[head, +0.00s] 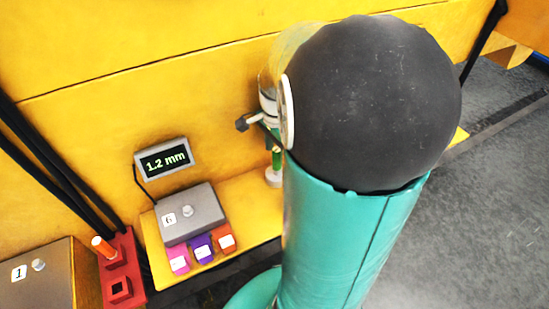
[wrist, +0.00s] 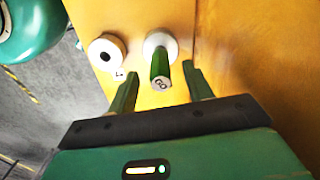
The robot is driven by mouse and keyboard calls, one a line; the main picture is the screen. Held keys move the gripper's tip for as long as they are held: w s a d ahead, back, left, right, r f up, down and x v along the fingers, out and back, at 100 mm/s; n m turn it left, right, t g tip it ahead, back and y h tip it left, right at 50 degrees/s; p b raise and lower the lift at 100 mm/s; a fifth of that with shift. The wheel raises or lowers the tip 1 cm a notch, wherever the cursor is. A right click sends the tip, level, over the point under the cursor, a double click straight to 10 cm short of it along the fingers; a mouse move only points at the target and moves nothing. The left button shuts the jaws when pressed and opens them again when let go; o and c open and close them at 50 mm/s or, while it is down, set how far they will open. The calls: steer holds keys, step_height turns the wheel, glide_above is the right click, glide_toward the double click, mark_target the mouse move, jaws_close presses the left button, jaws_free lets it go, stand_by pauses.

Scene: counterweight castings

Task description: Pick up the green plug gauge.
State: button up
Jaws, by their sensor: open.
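The green plug gauge (wrist: 160,68) is marked GO on its end and stands at a round white piece (wrist: 150,40) on the yellow surface. My gripper (wrist: 160,72) is open, with one finger to the left of the gauge and one to the right. In the wrist view the gauge appears between and just beyond the fingertips, with gaps on both sides. In the head view my arm hides most of the gripper; a bit of green above a white base (head: 273,179) shows beside it.
A white ring with a dark hole (wrist: 107,53) stands left of the gauge, near a small white tag. The head view shows a grey box marked 6 (head: 190,215), a 1.2 mm display (head: 163,158), coloured blocks, a red holder (head: 120,270) and a box marked 1 (head: 40,285).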

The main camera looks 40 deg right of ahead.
mark_target(277, 160)
step_height(277, 160, down, 5)
steer(key=shift+r, duration=0.1)
steer(key=shift+d, duration=0.1)
jaws_close()
steer(key=shift+w+r, duration=0.1)
steer(key=shift+r, duration=0.1)
